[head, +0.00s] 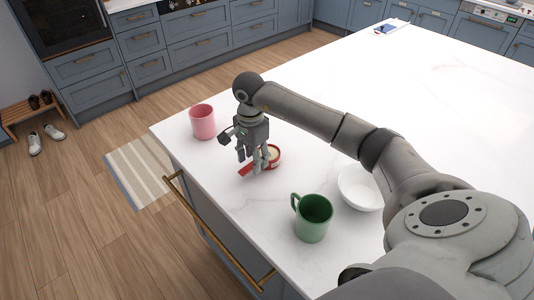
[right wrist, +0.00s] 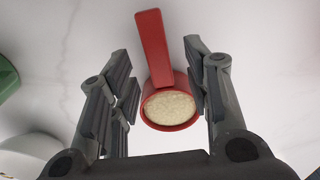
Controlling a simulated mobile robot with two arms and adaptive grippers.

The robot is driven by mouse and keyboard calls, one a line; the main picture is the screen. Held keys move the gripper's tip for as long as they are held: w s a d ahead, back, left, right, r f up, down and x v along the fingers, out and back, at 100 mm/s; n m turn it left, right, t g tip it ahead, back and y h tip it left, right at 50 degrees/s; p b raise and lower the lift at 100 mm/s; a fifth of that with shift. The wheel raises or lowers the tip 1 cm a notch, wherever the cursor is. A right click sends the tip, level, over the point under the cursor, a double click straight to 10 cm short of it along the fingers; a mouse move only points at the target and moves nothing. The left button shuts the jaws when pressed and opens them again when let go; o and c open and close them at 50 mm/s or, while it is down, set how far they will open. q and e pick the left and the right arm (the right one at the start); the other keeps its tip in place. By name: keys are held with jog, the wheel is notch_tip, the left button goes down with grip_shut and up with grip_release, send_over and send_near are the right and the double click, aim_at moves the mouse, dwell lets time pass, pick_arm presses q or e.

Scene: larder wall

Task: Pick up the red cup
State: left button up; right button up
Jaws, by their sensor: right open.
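The red cup (head: 275,161) is a small scoop with a flat straight handle (head: 249,169), standing on the white counter and filled with something pale and grainy. My right gripper (head: 249,163) is above it, fingers pointing down, partly hiding it in the head view. In the right wrist view the red cup (right wrist: 150,110) lies between the open fingers of the right gripper (right wrist: 158,75), closer to the right finger. Its handle points up in that picture. I cannot tell whether the right finger touches the cup. My left gripper is not in view.
A pink mug (head: 202,124) stands left of the gripper near the counter's corner. A green mug (head: 313,220) and a white bowl (head: 357,188) stand to the right, near my arm. The far part of the counter (head: 410,90) is mostly clear.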

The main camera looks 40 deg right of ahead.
jog(key=shift+f+p, duration=0.3)
jog(key=shift+f, duration=1.15)
jog(key=shift+c, duration=0.3)
grip_shut()
